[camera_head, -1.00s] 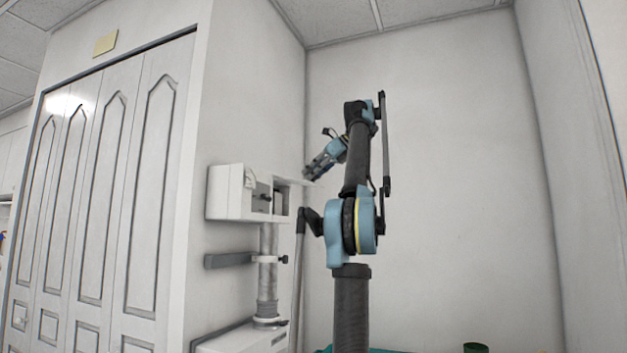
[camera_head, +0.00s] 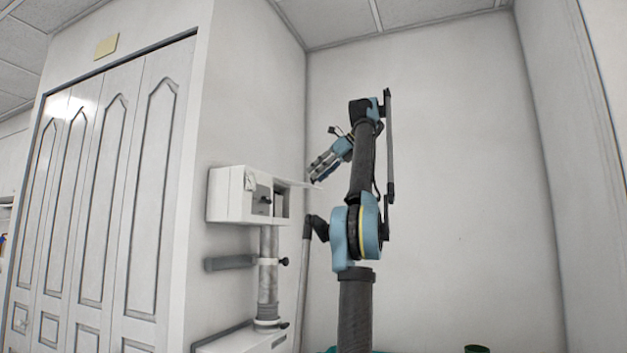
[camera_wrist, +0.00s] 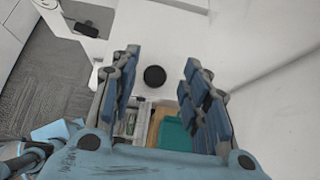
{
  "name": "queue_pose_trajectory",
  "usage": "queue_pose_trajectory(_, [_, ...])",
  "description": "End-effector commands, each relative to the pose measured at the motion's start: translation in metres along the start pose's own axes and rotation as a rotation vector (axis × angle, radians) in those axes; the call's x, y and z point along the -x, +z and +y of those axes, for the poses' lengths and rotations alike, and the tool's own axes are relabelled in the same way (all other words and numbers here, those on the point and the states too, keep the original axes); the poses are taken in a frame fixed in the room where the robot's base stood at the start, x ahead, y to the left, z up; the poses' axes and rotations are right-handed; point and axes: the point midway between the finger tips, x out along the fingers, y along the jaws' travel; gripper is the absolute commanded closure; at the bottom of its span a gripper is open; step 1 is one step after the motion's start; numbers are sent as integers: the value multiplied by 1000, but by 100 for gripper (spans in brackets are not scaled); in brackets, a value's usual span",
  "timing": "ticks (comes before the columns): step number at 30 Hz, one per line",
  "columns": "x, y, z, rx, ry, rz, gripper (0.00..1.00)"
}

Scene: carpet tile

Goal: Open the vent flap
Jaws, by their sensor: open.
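The vent unit (camera_head: 232,194) is a white box on the wall in the head view, with a gauge and a dark latch (camera_head: 265,199) on its front. The fingers look apart from the knob.
A grey pipe (camera_head: 268,275) with a bracket (camera_head: 230,262) runs below the unit. White panelled doors (camera_head: 110,200) are at the left. The plain wall right of my arm is clear. A teal object (camera_wrist: 175,133) lies below the panel in the wrist view.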

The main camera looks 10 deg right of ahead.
Motion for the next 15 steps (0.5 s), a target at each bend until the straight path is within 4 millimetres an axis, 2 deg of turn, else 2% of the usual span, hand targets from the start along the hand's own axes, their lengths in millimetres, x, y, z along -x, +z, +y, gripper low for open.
queue_pose_trajectory(3, [13,-3,0,-2,-2,0,58])
queue_pose_trajectory(15, [61,-41,-1,-2,-2,0,58])
